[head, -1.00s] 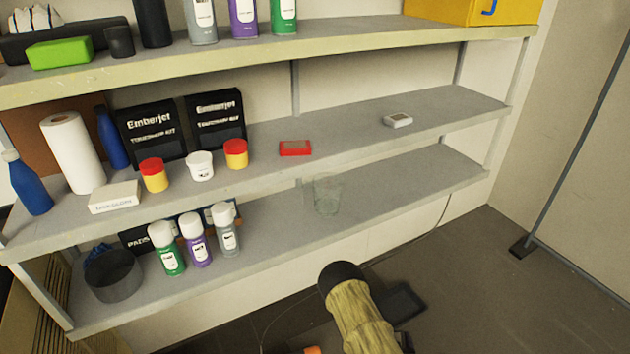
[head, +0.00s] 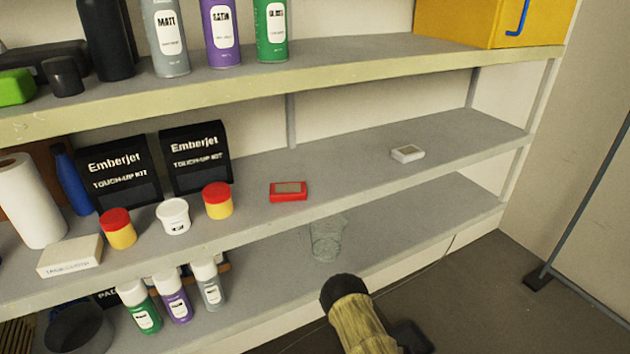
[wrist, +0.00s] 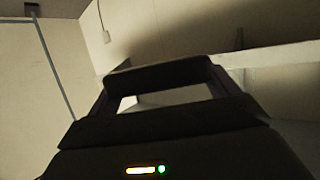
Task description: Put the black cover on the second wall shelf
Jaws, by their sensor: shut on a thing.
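My gripper (wrist: 160,85) shows only in the wrist view, at its lower middle. A dark flat bar, likely the black cover (wrist: 155,72), spans its fingertips and is held there. Most of its shape is hidden in shadow. A pale wall and shelf edges lie behind it. In the head view, three wall shelf levels show. The middle shelf (head: 345,160) has bare room between the red device (head: 288,191) and the white device (head: 407,153). The gripper and the held piece are not seen in the head view.
Two black Emberjet kits (head: 195,158), a paper roll (head: 32,200) and several small pots stand left on the middle shelf. Spray cans and a yellow box (head: 465,22) stand on the upper shelf (head: 340,66). A clear cup (head: 327,240) stands on the lower shelf.

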